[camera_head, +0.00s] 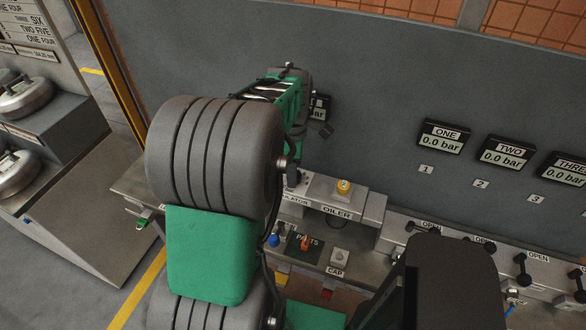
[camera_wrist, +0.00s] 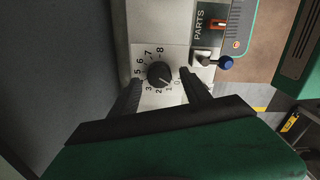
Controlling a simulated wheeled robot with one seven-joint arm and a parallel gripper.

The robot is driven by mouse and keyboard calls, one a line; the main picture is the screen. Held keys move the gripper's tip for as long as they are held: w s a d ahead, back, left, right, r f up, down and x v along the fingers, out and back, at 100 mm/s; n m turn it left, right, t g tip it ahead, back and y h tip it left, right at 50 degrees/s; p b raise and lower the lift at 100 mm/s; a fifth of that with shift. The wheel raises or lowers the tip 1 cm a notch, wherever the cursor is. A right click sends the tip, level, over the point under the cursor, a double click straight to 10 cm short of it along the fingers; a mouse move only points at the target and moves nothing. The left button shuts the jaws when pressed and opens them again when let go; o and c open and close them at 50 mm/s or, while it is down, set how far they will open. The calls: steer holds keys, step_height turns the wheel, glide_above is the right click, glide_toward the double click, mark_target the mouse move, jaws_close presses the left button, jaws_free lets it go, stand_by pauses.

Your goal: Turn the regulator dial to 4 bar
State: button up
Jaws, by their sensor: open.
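The regulator dial (camera_wrist: 159,74) is a round black knob on a light grey panel in the wrist view, ringed by numbers from 0 to 8. A pale mark on the knob points to the lower right, near the 0 and 1; its exact reading is too small to tell. My gripper (camera_wrist: 161,79) is open, with one dark finger on each side of the knob. Whether the fingers touch it I cannot tell. In the head view my arm hides the dial; part of the regulator label (camera_head: 295,202) shows.
Displays ONE (camera_head: 442,141) and TWO (camera_head: 505,154) read 0.0 bar.

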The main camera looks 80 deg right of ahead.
steer(key=shift+f, duration=0.35)
jaws_close()
stand_by(0.4)
